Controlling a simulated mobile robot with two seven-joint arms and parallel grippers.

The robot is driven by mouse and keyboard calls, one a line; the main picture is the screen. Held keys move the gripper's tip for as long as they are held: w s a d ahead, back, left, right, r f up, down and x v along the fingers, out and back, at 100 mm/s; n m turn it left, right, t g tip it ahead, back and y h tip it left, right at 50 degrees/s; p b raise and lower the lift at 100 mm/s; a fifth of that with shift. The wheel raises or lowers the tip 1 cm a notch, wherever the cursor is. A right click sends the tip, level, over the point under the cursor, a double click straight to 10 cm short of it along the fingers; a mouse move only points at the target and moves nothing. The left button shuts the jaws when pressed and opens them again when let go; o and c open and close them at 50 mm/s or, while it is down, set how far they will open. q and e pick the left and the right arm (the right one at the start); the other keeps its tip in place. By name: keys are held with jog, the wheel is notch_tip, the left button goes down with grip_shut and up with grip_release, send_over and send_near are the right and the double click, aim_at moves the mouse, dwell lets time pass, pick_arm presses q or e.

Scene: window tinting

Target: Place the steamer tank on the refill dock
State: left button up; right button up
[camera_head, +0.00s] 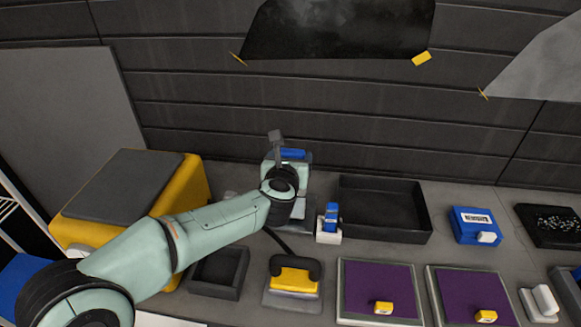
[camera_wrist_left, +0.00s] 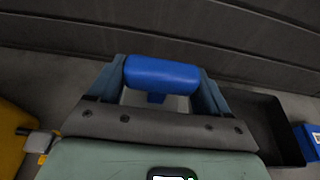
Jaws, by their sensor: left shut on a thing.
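My left gripper (camera_head: 293,156) reaches forward over the back of the bench, close to the dark wall. It is shut on a blue rounded piece, which I take to be the steamer tank (camera_wrist_left: 162,75). In the left wrist view the blue piece lies crosswise between the two fingers of my left gripper (camera_wrist_left: 158,84). My wrist and hand hide most of it in the head view. A grey stand (camera_head: 303,212), possibly the refill dock, shows partly below my wrist. I cannot tell whether the tank touches anything below. My right gripper is not in view.
A black tray (camera_head: 385,210) stands right of my gripper, with a small blue bottle (camera_head: 331,214) on a white base before it. A yellow tool with a black handle (camera_head: 294,280) sits in front. A yellow box (camera_head: 190,190) stands left. Purple mats (camera_head: 378,280) lie front right.

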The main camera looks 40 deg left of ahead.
pick_arm(q)
jog(key=shift+f, duration=0.45)
jog(key=shift+f+b, duration=0.25)
jog(key=shift+b, duration=0.1)
jog(key=o, duration=1.8)
jog(key=shift+r, duration=0.1)
